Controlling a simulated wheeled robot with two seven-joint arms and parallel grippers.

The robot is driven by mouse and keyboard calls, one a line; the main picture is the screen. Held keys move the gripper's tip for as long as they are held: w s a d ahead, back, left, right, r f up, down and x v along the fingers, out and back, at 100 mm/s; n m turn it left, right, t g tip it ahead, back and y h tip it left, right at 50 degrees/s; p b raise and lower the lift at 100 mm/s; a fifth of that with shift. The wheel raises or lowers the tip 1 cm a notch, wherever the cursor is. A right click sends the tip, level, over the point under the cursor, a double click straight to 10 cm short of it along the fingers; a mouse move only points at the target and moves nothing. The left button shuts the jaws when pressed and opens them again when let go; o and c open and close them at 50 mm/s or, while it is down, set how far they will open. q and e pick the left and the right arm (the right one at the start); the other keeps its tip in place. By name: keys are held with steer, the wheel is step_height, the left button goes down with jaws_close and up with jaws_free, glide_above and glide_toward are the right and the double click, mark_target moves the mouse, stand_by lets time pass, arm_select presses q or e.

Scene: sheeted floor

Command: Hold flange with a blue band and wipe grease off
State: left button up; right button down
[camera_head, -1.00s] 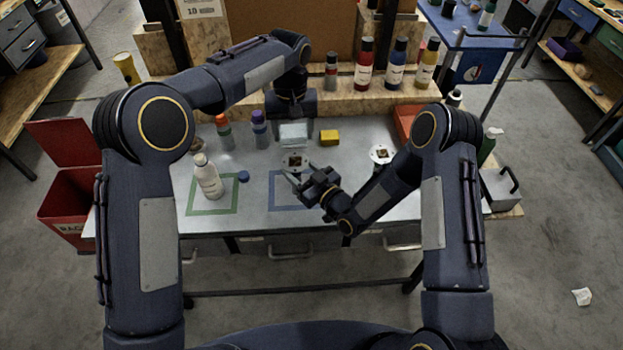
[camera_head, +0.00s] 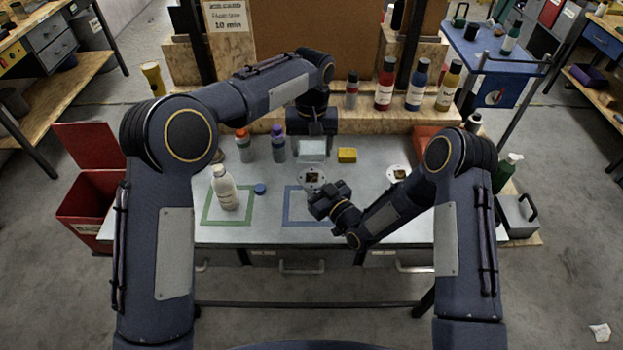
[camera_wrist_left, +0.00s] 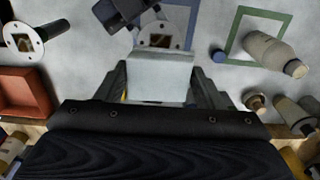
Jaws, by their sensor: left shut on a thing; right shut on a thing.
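A round pale flange (camera_head: 312,179) with a brown centre lies at the back of the blue square outline; it also shows in the left wrist view (camera_wrist_left: 160,40). My right gripper (camera_head: 318,193) is shut on its near side. I cannot make out a blue band on it. A second such flange (camera_head: 398,174) stands to the right, also in the left wrist view (camera_wrist_left: 24,40). My left gripper (camera_head: 316,143) points down behind the held flange, shut on a white folded cloth (camera_head: 310,151). The cloth fills the space between its fingers in the left wrist view (camera_wrist_left: 160,76).
A white bottle (camera_head: 225,188) and a blue cap (camera_head: 260,189) are at the green square. A yellow block (camera_head: 347,155) is right of the cloth. Two capped bottles (camera_head: 278,145) stand back left; a red bin (camera_head: 92,205) is left of the table.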

mark_target(304, 178)
stand_by(0.4)
arm_select(q)
steer(key=n, duration=0.2)
steer(key=a+n, duration=0.1)
steer(key=n, duration=0.3)
steer(key=a+n, duration=0.1)
steer(key=n, duration=0.2)
steer(key=shift+f, duration=3.35)
steer(key=shift+d+f, duration=0.45)
steer(key=shift+f, duration=0.2)
steer(key=shift+c, duration=0.3)
steer(key=shift+d, duration=1.65)
steer(key=shift+a, duration=2.1)
steer(key=shift+r, duration=4.05)
